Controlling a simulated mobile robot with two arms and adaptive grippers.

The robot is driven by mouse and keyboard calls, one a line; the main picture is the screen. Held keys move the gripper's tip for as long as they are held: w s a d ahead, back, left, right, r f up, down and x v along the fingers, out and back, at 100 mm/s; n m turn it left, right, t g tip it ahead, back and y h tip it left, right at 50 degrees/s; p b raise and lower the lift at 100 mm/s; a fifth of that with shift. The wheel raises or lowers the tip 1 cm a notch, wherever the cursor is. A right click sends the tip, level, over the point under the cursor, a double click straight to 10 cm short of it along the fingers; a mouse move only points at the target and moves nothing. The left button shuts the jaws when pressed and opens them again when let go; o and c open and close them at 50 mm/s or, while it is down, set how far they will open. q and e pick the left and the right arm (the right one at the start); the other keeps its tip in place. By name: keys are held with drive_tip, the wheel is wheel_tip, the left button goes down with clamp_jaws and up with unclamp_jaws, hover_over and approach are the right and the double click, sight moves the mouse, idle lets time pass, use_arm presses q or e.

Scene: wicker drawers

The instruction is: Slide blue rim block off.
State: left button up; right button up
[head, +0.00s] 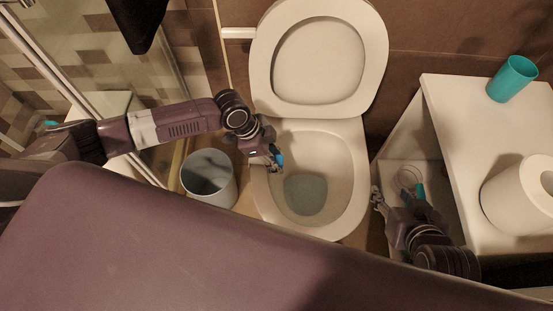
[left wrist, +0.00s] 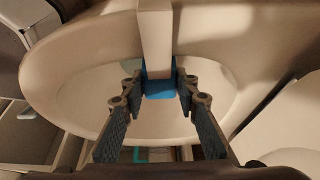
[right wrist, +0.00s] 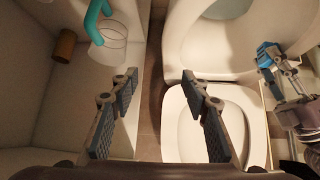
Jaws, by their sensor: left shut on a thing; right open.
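The blue rim block (head: 278,154) is at the left rim of the toilet bowl (head: 350,190), which has its seat and lid raised. My left gripper (head: 272,158) is shut on the block at the rim. In the left wrist view the blue block (left wrist: 160,84) sits between the fingertips, with a white strip (left wrist: 155,35) running up from it. Whether the strip still touches the rim is hard to tell. My right gripper (head: 378,197) is open and empty, right of the bowl. Its spread fingers also show in the right wrist view (right wrist: 157,85).
A grey bin (head: 209,180) stands left of the toilet. On the right, a white cabinet (head: 440,100) bears a teal cup (head: 511,78) and a paper roll (head: 520,195). A clear holder with a teal handle (right wrist: 97,18) and a brown tube (right wrist: 65,45) are near my right gripper.

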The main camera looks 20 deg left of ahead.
use_arm(q)
drive_tip(key=shift+r+p, duration=1.15)
use_arm(e)
drive_tip(key=shift+s+d+f+g+h, duration=0.35)
drive_tip(key=shift+s+d+f+g, duration=0.75)
drive_tip(key=shift+s, duration=1.6)
drive_tip(key=shift+s+d+f+g+h, duration=0.35)
drive_tip(key=shift+s+d+f+g, duration=0.35)
drive_tip(key=shift+s+g, duration=1.4)
use_arm(q)
drive_tip(key=shift+r, duration=0.2)
drive_tip(key=shift+r+p, duration=0.65)
drive_tip(key=shift+p, duration=0.25)
drive_tip(key=shift+r+p, duration=0.65)
use_arm(e)
drive_tip(key=shift+t, duration=0.4)
drive_tip(key=shift+w+a+f, duration=0.1)
drive_tip(key=shift+a+f, duration=0.05)
drive_tip(key=shift+f, duration=1.1)
drive_tip(key=shift+a+f, duration=0.15)
drive_tip(key=shift+f, duration=1.05)
